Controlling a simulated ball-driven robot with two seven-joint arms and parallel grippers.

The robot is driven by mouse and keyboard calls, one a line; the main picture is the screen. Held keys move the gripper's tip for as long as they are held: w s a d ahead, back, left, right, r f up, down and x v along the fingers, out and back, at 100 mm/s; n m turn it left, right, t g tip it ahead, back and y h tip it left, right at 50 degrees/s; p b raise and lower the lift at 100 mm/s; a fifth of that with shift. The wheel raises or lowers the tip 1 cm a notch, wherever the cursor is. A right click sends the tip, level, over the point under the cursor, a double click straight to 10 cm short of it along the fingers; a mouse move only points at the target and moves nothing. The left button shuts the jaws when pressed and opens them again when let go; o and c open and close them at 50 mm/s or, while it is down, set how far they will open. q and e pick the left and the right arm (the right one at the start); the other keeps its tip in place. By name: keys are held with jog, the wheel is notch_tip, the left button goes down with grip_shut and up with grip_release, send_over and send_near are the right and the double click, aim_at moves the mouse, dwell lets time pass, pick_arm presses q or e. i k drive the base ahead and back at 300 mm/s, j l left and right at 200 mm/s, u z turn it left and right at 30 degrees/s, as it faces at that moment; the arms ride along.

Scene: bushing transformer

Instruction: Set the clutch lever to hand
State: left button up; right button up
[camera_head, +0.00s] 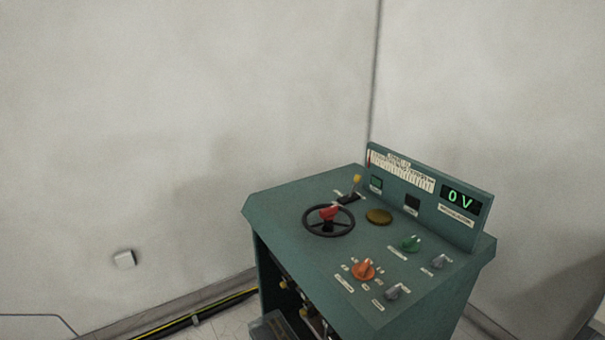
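The clutch lever seems to be the small lever with a yellow knob (356,181) in a dark slot at the back of the green console top. It stands behind the black handwheel (329,221), which has a red knob on it. The label by the lever is too small to read, so I cannot tell which position it is in. Neither of my grippers shows in the head view.
The green console (290,201) stands near the wall corner. Its top carries an orange knob (363,269), a green knob (411,243), grey knobs and a brass disc (379,216). Its upright panel has a display (460,199) reading 0 V. Black and yellow cables run along the floor.

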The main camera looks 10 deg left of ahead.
aim_at(357, 178)
jog(key=j+z, duration=0.1)
jog(key=z, duration=0.8)
jog(key=j+z, duration=0.35)
jog(key=j, duration=0.15)
jog(key=j+z, duration=0.4)
jog(key=j, duration=0.15)
jog(key=j+z, duration=0.35)
jog(key=j, duration=0.15)
jog(key=k+j, duration=0.1)
jog(key=j, duration=0.35)
jog(key=k+j+z, duration=0.1)
jog(key=j, duration=0.3)
jog(key=k+j, duration=0.15)
jog(key=j, duration=0.3)
jog(key=k+j+z, duration=0.1)
jog(key=j, duration=0.3)
jog(key=k+j, duration=0.15)
jog(key=j, duration=0.25)
jog(key=k+j+z, duration=0.1)
jog(key=j, duration=0.3)
